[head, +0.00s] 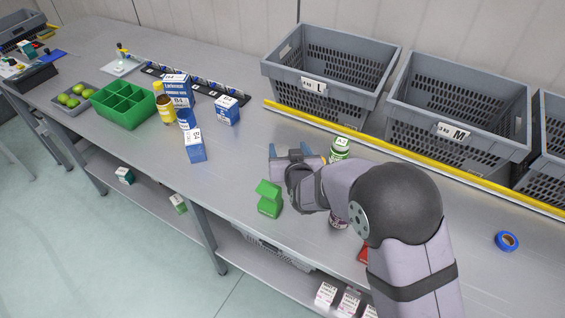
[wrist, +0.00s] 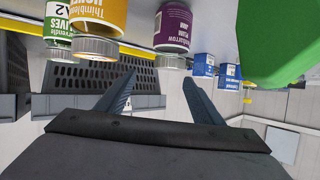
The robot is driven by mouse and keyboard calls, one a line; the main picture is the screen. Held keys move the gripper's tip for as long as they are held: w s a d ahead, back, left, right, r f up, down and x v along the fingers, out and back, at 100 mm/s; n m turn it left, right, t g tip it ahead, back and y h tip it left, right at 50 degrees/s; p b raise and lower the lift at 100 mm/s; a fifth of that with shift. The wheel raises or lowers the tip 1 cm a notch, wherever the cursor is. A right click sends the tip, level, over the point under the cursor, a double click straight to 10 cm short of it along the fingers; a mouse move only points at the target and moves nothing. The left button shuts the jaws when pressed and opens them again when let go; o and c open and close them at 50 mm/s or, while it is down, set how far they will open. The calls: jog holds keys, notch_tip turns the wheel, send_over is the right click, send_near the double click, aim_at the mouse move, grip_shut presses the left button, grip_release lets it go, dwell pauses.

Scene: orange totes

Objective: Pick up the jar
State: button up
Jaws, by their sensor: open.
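The wrist view is upside down and shows several jars. A purple plum jam jar (wrist: 174,28) is at the top middle, a yellow-labelled honey jar (wrist: 98,14) is left of it, and a green-and-white olives jar (wrist: 60,22) is at the top left. In the head view a green-labelled jar (head: 340,148) stands just right of my gripper (head: 293,156). Another jar (head: 338,221) is mostly hidden behind my arm. My gripper is open and low over the table, also seen in the wrist view (wrist: 158,92), with nothing between its fingers.
A green object (head: 269,200) stands close in front of my gripper. Blue-and-white boxes (head: 195,146) and a green divided bin (head: 124,105) are to the left. Grey crates (head: 325,98) stand behind a yellow rail (head: 420,160). Blue tape (head: 507,241) lies far right.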

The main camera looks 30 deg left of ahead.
aim_at(281, 146)
jog(key=shift+s+a+f+n, duration=0.2)
jog(key=shift+a+f, duration=0.15)
jog(key=shift+f, duration=0.1)
jog(key=shift+s+a+f+n, duration=0.2)
jog(key=shift+a+f, duration=0.1)
jog(key=shift+f, duration=0.15)
jog(key=shift+p+x, duration=1.05)
jog(key=shift+x, duration=2.6)
jog(key=shift+r, duration=0.1)
jog(key=c, duration=1.4)
jog(key=shift+r, duration=0.1)
jog(key=shift+c, duration=0.2)
